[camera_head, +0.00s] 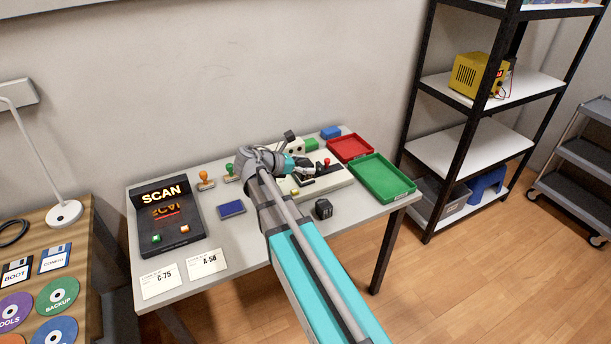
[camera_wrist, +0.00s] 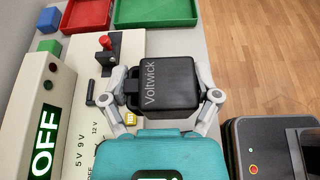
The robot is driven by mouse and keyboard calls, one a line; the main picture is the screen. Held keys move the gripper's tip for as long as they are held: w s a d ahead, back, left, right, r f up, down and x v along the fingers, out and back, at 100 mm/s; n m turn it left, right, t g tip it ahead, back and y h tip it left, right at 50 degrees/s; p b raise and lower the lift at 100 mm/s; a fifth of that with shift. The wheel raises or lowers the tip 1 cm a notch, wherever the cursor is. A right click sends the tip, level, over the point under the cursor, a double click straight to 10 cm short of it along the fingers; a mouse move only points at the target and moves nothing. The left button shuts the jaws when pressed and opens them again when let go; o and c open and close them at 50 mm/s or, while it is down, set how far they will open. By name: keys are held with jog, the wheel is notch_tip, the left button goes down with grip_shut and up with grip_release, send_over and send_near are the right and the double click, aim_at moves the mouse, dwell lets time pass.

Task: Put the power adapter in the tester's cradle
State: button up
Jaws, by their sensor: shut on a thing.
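The power adapter (camera_wrist: 165,82) is a black block marked "Voltwick". In the wrist view it sits between the two fingers of my gripper (camera_wrist: 168,96), which is shut on it. In the head view my gripper (camera_head: 311,169) is over the tester (camera_head: 335,183), and I cannot make out the adapter in it. The tester is a cream unit with a red-knobbed lever (camera_wrist: 105,42), a black selector by 5 V, 9 V and 12 V marks, a yellow button (camera_wrist: 130,118) and a lit OFF panel (camera_wrist: 45,146). I cannot make out the cradle; the adapter and gripper cover part of the tester.
A small black block (camera_head: 323,209) stands near the table's front edge. A red tray (camera_head: 350,148) and a green tray (camera_head: 383,178) lie to the right. A SCAN unit (camera_head: 167,222), stamps and a blue pad (camera_head: 231,208) are on the left.

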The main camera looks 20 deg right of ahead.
jog(key=w+d+f+b, duration=0.2)
jog(key=w+f+b, duration=0.1)
jog(key=w, duration=0.1)
jog(key=w+d+f+b, duration=0.1)
jog(key=w+f+b, duration=0.2)
jog(key=w+d+f+b, duration=0.2)
jog(key=w+f, duration=0.1)
jog(key=w, duration=0.1)
jog(key=shift+w+d+b, duration=0.35)
jog(key=shift+b, duration=0.05)
jog(key=shift+w+d+f+b, duration=0.1)
jog(key=shift+w+f+b, duration=0.25)
jog(key=shift+f+b, duration=1.65)
jog(key=shift+f, duration=0.1)
jog(key=o, duration=1.1)
jog(key=shift+r, duration=0.2)
